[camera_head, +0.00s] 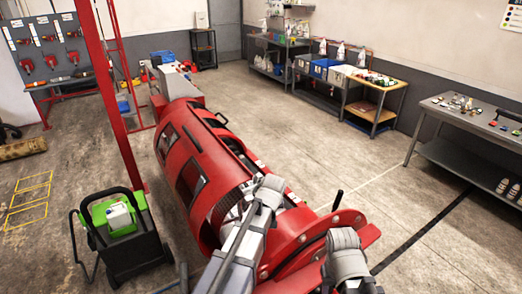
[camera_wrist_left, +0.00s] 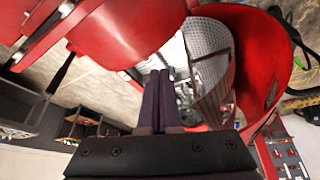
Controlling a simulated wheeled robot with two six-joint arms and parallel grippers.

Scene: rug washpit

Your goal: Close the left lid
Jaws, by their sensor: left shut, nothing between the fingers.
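A long red cylindrical machine (camera_head: 180,150) lies across the middle of the head view, with a lengthwise opening along its upper right side. In the left wrist view a curved red panel (camera_wrist_left: 277,50) stands beside the bare perforated metal drum (camera_wrist_left: 207,42). I cannot tell for sure whether this panel is the left lid or fixed casing. My left arm reaches over the machine's near end. My left gripper (camera_wrist_left: 160,85) is shut and empty, its fingertips pointing toward the drum opening; contact is unclear. In the head view my own wrist hides its fingers. My right gripper is out of view.
A black cart with a green top (camera_head: 118,212) stands left of the machine, close to a red post (camera_head: 112,90). Workbenches with bins and bottles line the far wall, and a grey table (camera_head: 470,110) stands at right. The floor between them and the machine is clear.

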